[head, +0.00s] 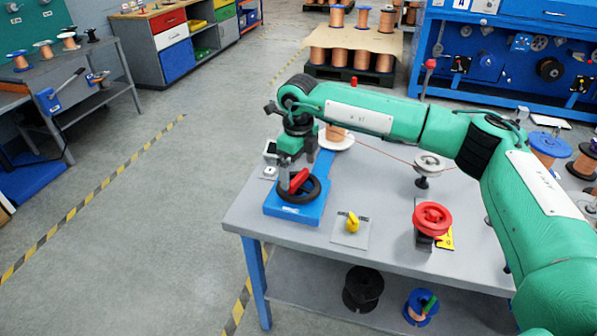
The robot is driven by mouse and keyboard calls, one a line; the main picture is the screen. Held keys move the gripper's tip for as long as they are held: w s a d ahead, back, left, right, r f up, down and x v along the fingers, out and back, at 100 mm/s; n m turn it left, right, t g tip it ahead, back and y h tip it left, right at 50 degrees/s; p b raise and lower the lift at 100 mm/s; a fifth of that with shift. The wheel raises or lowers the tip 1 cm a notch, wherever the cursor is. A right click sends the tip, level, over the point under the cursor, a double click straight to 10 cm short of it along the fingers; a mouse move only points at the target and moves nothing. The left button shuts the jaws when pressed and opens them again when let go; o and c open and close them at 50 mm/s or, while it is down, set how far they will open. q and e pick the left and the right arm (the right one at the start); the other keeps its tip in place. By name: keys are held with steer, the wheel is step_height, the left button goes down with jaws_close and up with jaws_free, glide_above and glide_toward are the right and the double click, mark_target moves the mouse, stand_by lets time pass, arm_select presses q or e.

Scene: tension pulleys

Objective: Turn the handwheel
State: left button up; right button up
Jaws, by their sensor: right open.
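The handwheel (317,196) is a dark ring lying flat on a blue base (296,216) at the left end of the grey workbench. A red part (299,180) shows at the ring. My right gripper (290,187) points down over the handwheel, its fingers at the ring's inner area. It is open. Whether the fingers touch the handwheel or the red part cannot be told, since the gripper hides part of the ring. My left gripper is not in view.
A red wheel (432,217) on a dark mount, a yellow part on a plate (351,226) and a grey pulley (429,165) stand on the workbench (390,265). Spools sit on the lower shelf. The floor to the left is clear.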

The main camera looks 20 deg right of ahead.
mark_target(299, 176)
step_height(299, 176, up, 12)
stand_by(0.3)
steer(key=shift+f, duration=0.15)
